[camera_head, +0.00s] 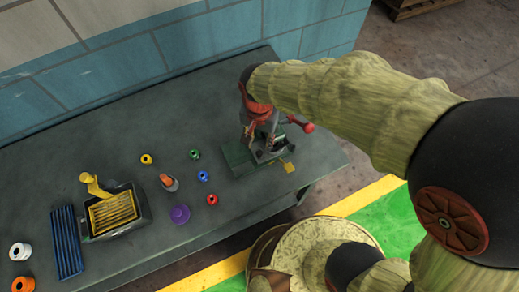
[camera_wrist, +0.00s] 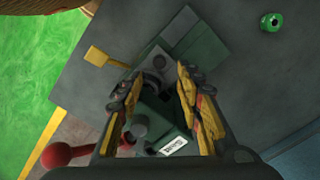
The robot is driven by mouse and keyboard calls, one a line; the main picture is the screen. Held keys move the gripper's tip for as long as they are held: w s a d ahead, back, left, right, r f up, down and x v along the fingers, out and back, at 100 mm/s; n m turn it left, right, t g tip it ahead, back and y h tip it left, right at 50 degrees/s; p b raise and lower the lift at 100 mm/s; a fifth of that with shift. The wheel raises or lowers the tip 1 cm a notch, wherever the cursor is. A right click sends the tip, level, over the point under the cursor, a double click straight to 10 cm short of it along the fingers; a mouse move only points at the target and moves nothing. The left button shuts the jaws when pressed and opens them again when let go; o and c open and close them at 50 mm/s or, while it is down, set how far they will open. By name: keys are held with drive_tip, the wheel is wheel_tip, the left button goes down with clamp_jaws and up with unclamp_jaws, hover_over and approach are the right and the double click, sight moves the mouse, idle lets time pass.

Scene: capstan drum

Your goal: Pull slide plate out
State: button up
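A green and grey capstan device (camera_head: 240,160) stands near the right end of the table, and it also shows below my gripper in the wrist view (camera_wrist: 205,45). A flat yellow tab (camera_head: 289,167) sticks out from its front side; it shows at upper left in the wrist view (camera_wrist: 96,56). I cannot tell for sure whether this tab belongs to the slide plate. My gripper (camera_wrist: 152,82) points down over the device with its fingers apart, grey and dark green parts between them. The yellow tab is outside the fingers. My gripper hides part of the device in the head view.
A red-knobbed lever (camera_head: 307,127) projects from the device's right side. Several coloured rings, an orange-tipped piece (camera_head: 167,181) and a purple disc (camera_head: 180,214) lie to the left. A dark tray (camera_head: 144,212) and blue ribbed plate (camera_head: 67,242) are further left. The wall is behind.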

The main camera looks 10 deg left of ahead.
sight(259, 152)
wheel_tip(259, 152, down, 7)
drive_tip(key=shift+f+b, duration=0.1)
drive_tip(key=shift+b, duration=0.65)
drive_tip(key=shift+c, duration=0.6)
drive_tip(key=c, duration=0.8)
clamp_jaws()
